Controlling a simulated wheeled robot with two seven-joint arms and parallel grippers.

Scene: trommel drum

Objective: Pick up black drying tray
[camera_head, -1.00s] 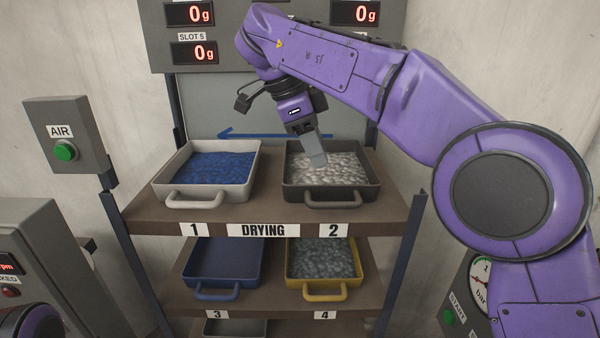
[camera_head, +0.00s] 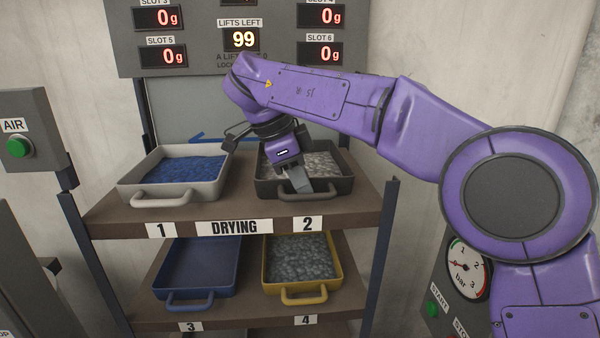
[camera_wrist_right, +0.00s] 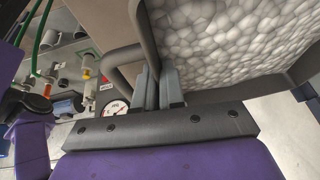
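The black drying tray (camera_head: 343,186), filled with pale grey pebbles, sits on the top drying shelf above label 2. My right gripper (camera_head: 300,190) reaches down at the tray's front side, by its handle, and covers part of that edge. In the right wrist view, the two fingers (camera_wrist_right: 159,88) stand close together with the tray's dark front wall (camera_wrist_right: 148,38) between them, the handle loop (camera_wrist_right: 112,65) beside them. They look shut on that wall. The tray still rests on the shelf. My left gripper is not in view.
A white tray (camera_head: 128,190) of blue pebbles stands left of the black tray at label 1. Below are an empty blue tray (camera_head: 187,298) and a yellow tray (camera_head: 303,299) of grey pebbles. Shelf posts (camera_head: 384,235) flank the rack; a display panel (camera_head: 210,55) hangs behind.

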